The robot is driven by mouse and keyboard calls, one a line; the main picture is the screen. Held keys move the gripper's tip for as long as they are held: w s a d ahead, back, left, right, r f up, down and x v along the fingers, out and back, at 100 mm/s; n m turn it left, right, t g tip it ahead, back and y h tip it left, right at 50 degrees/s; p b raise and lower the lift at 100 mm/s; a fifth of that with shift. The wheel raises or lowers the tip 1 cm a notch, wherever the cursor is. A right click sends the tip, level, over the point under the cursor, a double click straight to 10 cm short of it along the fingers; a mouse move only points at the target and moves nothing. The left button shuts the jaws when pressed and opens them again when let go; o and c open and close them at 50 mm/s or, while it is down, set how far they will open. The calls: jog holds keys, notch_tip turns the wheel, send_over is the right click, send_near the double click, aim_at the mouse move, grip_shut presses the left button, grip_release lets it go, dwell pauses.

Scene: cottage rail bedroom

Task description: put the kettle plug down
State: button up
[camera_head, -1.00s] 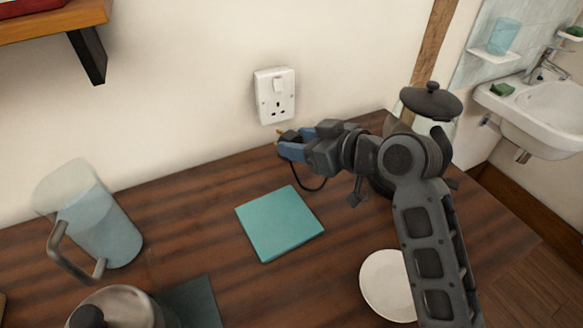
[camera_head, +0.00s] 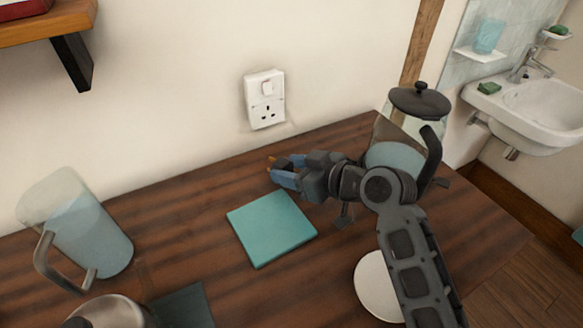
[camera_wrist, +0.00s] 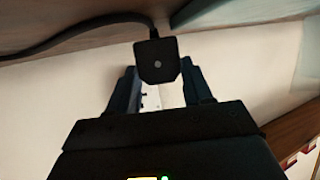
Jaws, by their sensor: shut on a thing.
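The kettle plug (camera_wrist: 158,62) is a black block with a cord running off to the upper left in the wrist view. It sits between the two fingers of my gripper (camera_wrist: 160,90), which is shut on it. In the head view my gripper (camera_head: 283,172) is low over the back of the wooden counter, with the dark plug (camera_head: 297,160) and brass-coloured pins at its tip. I cannot tell whether the plug touches the counter. A glass kettle (camera_head: 398,158) with a black lid and handle stands behind my arm, partly hidden.
A white wall socket (camera_head: 265,100) is above the counter (camera_head: 180,185). A teal square (camera_head: 271,228) lies just in front of my gripper. A water jug (camera_head: 85,235) stands at left, a metal pot (camera_head: 112,312) at the front, and a white plate (camera_head: 374,285) under my arm.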

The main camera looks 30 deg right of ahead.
jog(key=shift+f, duration=0.3)
jog(key=o, duration=1)
jog(key=shift+o, duration=0.2)
jog(key=shift+r, duration=0.1)
jog(key=shift+r+p, duration=0.3)
jog(key=shift+r, duration=0.15)
jog(key=shift+s+d+r, duration=0.1)
jog(key=shift+s+r, duration=0.1)
jog(key=b+v, duration=0.1)
jog(key=v, duration=1)
jog(key=shift+s, duration=0.2)
jog(key=shift+d, duration=0.1)
